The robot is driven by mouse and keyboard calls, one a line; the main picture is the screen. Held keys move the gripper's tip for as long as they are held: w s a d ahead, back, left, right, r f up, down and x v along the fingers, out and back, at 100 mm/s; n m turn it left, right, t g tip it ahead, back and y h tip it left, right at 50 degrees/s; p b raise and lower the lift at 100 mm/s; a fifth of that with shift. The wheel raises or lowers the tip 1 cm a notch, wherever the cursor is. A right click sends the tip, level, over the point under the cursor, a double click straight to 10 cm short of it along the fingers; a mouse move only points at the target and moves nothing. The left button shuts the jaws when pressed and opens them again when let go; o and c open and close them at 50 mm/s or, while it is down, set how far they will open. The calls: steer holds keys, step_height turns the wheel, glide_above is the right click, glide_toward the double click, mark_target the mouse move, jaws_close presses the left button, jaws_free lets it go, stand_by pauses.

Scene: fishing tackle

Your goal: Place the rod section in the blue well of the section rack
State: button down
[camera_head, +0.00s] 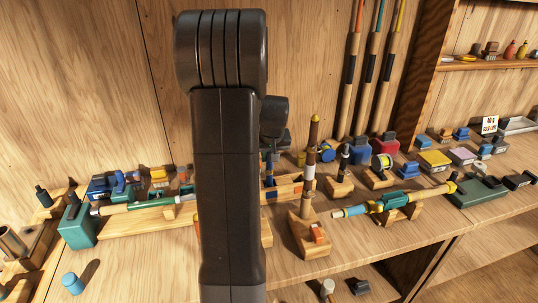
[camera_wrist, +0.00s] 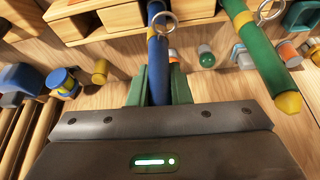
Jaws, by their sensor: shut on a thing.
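In the wrist view, a blue rod section (camera_wrist: 157,60) with a gold band and a metal ring guide runs between the green-padded fingers of my gripper (camera_wrist: 158,88). My gripper is shut on it. The section's far end meets the top edge of the picture. A wooden piece with openings (camera_wrist: 108,18) lies just beyond and left of it; it may be the section rack. In the head view my arm hides the gripper and most of what it holds. A wooden block with blue and orange parts (camera_head: 284,188) shows right of my arm; I cannot tell its wells clearly.
A green rod with a yellow tip (camera_wrist: 262,52) lies close right of the gripper in the wrist view. In the head view, an upright rod (camera_head: 309,165) stands in a wooden block, and a teal rod (camera_head: 385,204) rests on a stand. The shelf's front strip is mostly clear.

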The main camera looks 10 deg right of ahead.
steer(key=shift+f, duration=0.1)
steer(key=c, duration=1.3)
jaws_free()
steer(key=shift+c, duration=0.2)
steer(key=b+v, duration=0.1)
steer(key=v, duration=1.1)
